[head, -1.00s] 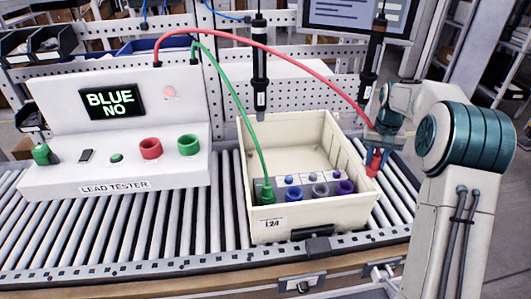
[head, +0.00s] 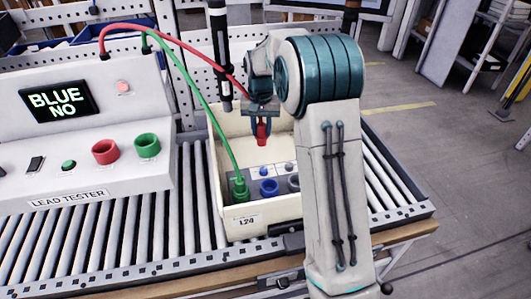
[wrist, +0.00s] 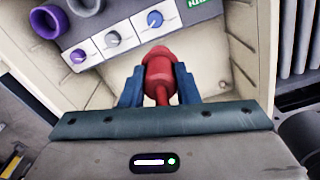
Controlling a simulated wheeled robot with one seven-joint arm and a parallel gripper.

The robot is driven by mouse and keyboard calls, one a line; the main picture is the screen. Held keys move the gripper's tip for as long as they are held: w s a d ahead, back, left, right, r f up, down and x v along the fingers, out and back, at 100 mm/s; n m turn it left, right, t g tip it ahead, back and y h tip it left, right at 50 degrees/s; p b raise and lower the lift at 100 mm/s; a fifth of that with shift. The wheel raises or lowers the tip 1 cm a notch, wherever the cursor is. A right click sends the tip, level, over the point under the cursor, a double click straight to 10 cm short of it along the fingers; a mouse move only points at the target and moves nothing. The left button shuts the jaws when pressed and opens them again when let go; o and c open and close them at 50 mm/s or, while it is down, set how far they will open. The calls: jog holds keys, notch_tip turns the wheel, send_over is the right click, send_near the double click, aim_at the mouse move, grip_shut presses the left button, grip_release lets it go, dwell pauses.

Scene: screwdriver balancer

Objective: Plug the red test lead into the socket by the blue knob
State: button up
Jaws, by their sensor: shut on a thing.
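My gripper (head: 261,122) is shut on the red test lead's plug (head: 261,134), which hangs upright over the inside of the cream box (head: 240,222). The wrist view shows the red plug (wrist: 160,75) between the two blue fingers (wrist: 158,88). The red cable (head: 190,48) runs back to the lead tester. In the box, the blue knob (head: 264,171) sits behind the blue socket (head: 268,187). The wrist view shows the blue knob (wrist: 155,19) just beyond the plug. The plug is apart from the sockets. The green plug (head: 240,189) stands in the left socket.
The lead tester (head: 70,198) stands at left, its screen (head: 58,101) reading "BLUE NO". A green cable (head: 185,85) arcs down to the box's left side. A hanging black screwdriver (head: 220,60) is close left of my gripper.

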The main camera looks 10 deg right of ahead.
jog(key=s+f+m, duration=0.1)
jog(key=s+m, duration=0.7)
jog(key=s, duration=0.3)
jog(key=shift+f+b, duration=1.7)
jog(key=shift+f, duration=0.9)
jog(key=shift+a+f+b, duration=0.1)
jog(key=shift+f+b, duration=1.35)
jog(key=shift+f, duration=0.55)
jog(key=o, duration=1.1)
jog(key=shift+r, duration=0.1)
notch_tip(320, 180, up, 14)
jog(key=shift+f, duration=0.2)
jog(key=shift+s, duration=0.15)
